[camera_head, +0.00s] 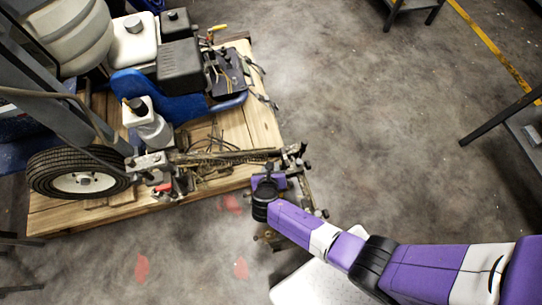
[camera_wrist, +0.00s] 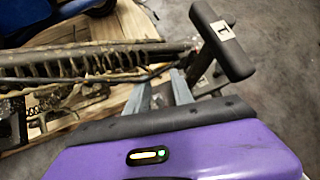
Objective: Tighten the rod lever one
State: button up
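The line striper's rod assembly (camera_head: 225,157) runs sideways over the pallet and ends near my gripper. In the wrist view the rod (camera_wrist: 85,62) with its coiled, dirty surface enters from the left. A black T-shaped handle (camera_wrist: 222,42) with a small metal piece stands at its right end, and I take it to be a rod lever, though I cannot tell which. My gripper (camera_wrist: 162,85) has its two grey fingers apart, with nothing clearly between them. They point toward the rod's end, left of and below the handle. In the head view my gripper (camera_head: 268,172) is beside the rod end, its fingertips unclear.
The striper stands on a wooden pallet (camera_head: 262,122), with a black tyre (camera_head: 50,172) at left and a black engine part (camera_head: 180,66) behind. A dark metal stand (camera_head: 505,118) is at right. The concrete floor (camera_head: 370,130) between is clear.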

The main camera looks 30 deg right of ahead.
jog(key=p+v, duration=0.2)
jog(key=v, duration=0.5)
jog(key=shift+s+a+r, duration=0.1)
jog(key=shift+s, duration=0.05)
dwell(0.3)
